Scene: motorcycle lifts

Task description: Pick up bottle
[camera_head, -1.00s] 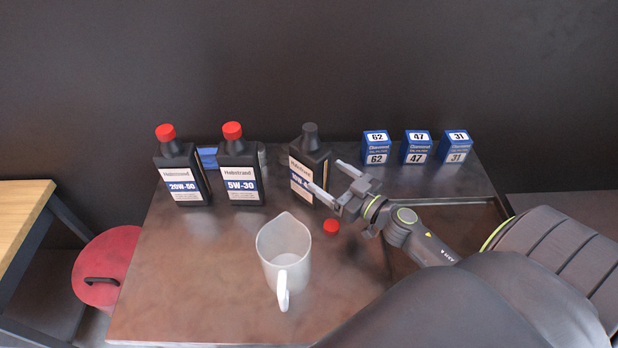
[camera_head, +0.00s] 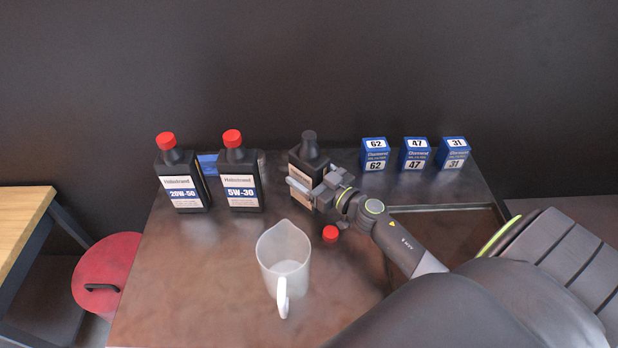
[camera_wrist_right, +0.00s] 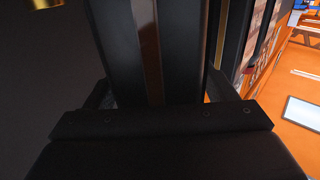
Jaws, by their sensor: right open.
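The black bottle without a red cap (camera_head: 308,157) stands upright at the back middle of the table in the head view. Its label is mostly hidden behind my right gripper (camera_head: 305,184), whose fingers reach to the bottle, one in front of it. My right gripper is open; whether it touches the bottle I cannot tell. In the right wrist view a dark bottle body (camera_wrist_right: 150,50) fills the space between the fingers. Two more black bottles with red caps, 20W-50 (camera_head: 183,180) and 5W-30 (camera_head: 240,180), stand to the left. My left gripper is not in view.
A translucent jug (camera_head: 284,258) stands in front, and a loose red cap (camera_head: 330,234) lies near my right gripper. Three blue boxes (camera_head: 414,154) stand at the back right. A tray (camera_head: 450,222) lies on the right under my arm. The table's left front (camera_head: 180,290) is clear.

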